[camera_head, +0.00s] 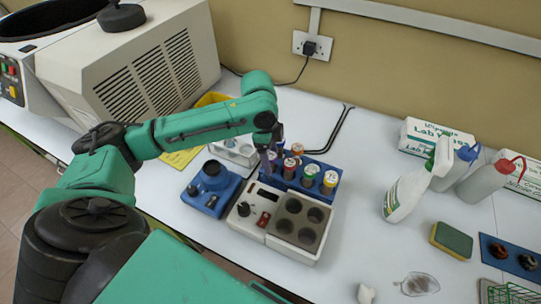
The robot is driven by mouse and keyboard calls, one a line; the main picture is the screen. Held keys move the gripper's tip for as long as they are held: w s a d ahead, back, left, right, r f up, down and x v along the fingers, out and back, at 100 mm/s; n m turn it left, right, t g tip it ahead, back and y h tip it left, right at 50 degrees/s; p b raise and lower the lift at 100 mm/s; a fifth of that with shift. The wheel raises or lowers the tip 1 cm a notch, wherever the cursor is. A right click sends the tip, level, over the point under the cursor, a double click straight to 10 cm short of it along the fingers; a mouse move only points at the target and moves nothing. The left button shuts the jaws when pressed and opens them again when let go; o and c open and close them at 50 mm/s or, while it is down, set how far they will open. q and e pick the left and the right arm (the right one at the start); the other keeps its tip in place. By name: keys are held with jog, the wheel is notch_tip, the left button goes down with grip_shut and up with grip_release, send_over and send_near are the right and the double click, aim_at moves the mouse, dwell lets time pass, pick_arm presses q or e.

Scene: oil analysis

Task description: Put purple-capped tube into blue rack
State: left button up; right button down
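The blue rack (322,166) stands near the middle of the table, behind a white block device. My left gripper (268,158) points down at the rack's left end, above the back edge of the block device. A slim, dull purple-grey shape shows at its tip, but I cannot tell whether it is the purple-capped tube or part of the fingers. Whether the fingers are open or shut is too small to see. My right gripper is out of view.
The block device (258,222) has several round wells. A blue mixer (208,190) stands left of it, with a white rack (236,151) behind. Spray bottle (408,190), wash bottles, sponge (451,240) and boxes are at right. A centrifuge (150,70) fills the back left.

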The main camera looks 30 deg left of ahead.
pick_arm(q)
notch_tip(320, 180, up, 14)
jog(key=a, duration=0.1)
jog(key=shift+s+a+r+b, duration=0.25)
jog(key=shift+s+a+b, duration=0.05)
jog(key=shift+a+b, duration=0.05)
